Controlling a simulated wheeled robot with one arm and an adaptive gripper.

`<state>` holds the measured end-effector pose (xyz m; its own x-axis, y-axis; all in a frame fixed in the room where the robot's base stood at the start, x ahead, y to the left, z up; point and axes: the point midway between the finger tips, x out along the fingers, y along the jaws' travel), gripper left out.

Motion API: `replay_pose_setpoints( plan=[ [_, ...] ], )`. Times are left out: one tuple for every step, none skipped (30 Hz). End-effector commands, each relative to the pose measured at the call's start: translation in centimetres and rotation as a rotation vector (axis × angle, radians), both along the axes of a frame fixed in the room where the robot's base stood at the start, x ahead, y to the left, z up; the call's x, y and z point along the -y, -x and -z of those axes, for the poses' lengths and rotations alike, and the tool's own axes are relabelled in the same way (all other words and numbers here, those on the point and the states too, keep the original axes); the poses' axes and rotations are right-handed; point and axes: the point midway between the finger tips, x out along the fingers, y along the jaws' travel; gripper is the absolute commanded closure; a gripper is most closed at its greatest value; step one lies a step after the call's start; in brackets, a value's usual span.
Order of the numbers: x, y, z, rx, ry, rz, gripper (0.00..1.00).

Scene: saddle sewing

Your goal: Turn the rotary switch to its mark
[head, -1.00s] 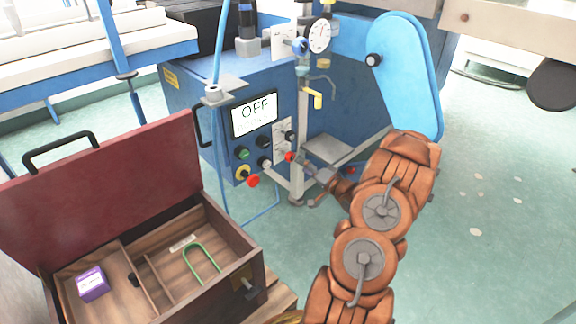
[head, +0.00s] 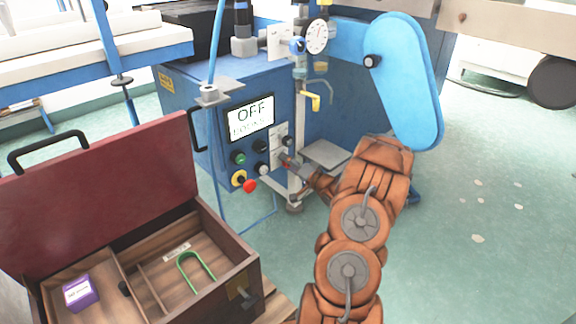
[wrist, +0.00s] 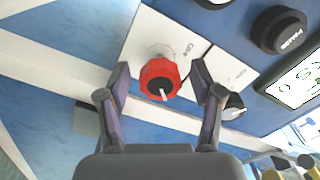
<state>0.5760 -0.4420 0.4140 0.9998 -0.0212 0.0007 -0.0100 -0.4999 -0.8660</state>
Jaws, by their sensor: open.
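The rotary switch is a red knob (wrist: 159,78) with a white pointer on a white plate (wrist: 150,38), in the middle of the wrist view. My gripper (wrist: 160,82) is open, with one finger on each side of the knob. A gap shows on both sides, and I cannot tell how deep the fingers reach around it. In the head view my gripper (head: 288,161) is at the right part of the blue machine's control panel and mostly hides the knob. The switch's mark cannot be made out clearly.
A display (head: 250,118) reads OFF. A green button (head: 239,158), black knobs and a red emergency button (head: 250,186) are left of my gripper. A grey plate (head: 325,154) is to the right. An open wooden box (head: 215,300) stands at front left.

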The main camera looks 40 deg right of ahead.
Motion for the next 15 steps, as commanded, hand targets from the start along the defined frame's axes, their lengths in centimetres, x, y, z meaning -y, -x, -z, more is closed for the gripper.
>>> replay_pose_setpoints(
  plan=[
    [0.0, -0.04, -0.01, 0.0, 0.0, 0.0, 0.34],
    [0.0, -0.04, -0.02, 0.0, 0.0, 0.0, 0.34],
    [0.0, -0.04, -0.02, 0.0, 0.0, 0.0, 0.34],
    [-0.01, -0.03, -0.02, 0.0, 0.0, 0.0, 0.34],
    [-0.01, -0.03, -0.02, 0.0, 0.0, 0.0, 0.34],
    [-0.01, -0.03, -0.02, 0.0, 0.0, 0.0, 0.34],
    [-0.01, -0.02, -0.02, 0.0, 0.0, 0.0, 0.36],
    [0.0, -0.02, -0.02, 0.0, 0.0, 0.0, 0.4],
    [0.0, -0.02, -0.02, 0.0, 0.0, 0.0, 0.44],
    [-0.01, -0.02, -0.02, 0.0, 0.0, 0.0, 0.47],
    [-0.01, -0.02, -0.02, 0.0, 0.0, 0.0, 0.5],
    [0.0, -0.01, -0.01, -0.001, 0.0, 0.0, 0.54],
    [0.0, -0.01, -0.01, -0.001, 0.0, 0.0, 0.57],
    [0.0, -0.01, -0.01, -0.001, 0.0, 0.0, 0.6],
    [0.0, -0.01, -0.01, -0.001, 0.0, 0.0, 0.65]
  ],
)
